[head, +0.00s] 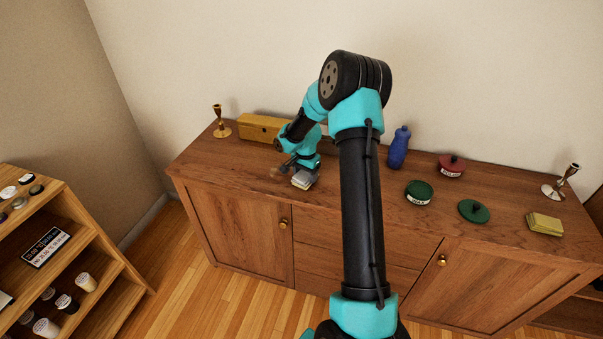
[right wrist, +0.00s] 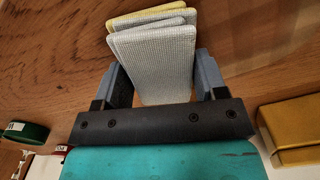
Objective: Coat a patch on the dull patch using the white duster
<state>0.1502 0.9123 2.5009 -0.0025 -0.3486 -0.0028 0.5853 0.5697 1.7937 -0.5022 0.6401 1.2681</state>
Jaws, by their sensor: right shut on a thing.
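The white duster (head: 304,180) is a folded pale cloth with a yellow layer at one edge. It is at the left part of the wooden sideboard top (head: 350,193). My right gripper (head: 300,168) is shut on it; in the right wrist view the duster (right wrist: 155,62) sits between the two fingers, close over the wood. Whether it touches the wood I cannot tell. A faint lighter brown spot (head: 276,172) shows just left of the duster; whether it is the dull patch I cannot tell. My left gripper is not in view.
A yellow box (head: 260,127) and a brass candlestick (head: 221,128) stand behind the gripper. To the right are a blue bottle (head: 398,150), a red tin (head: 450,167), a green tin (head: 419,192), a green lid (head: 473,211), a yellow cloth (head: 544,224) and another candlestick (head: 558,187).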

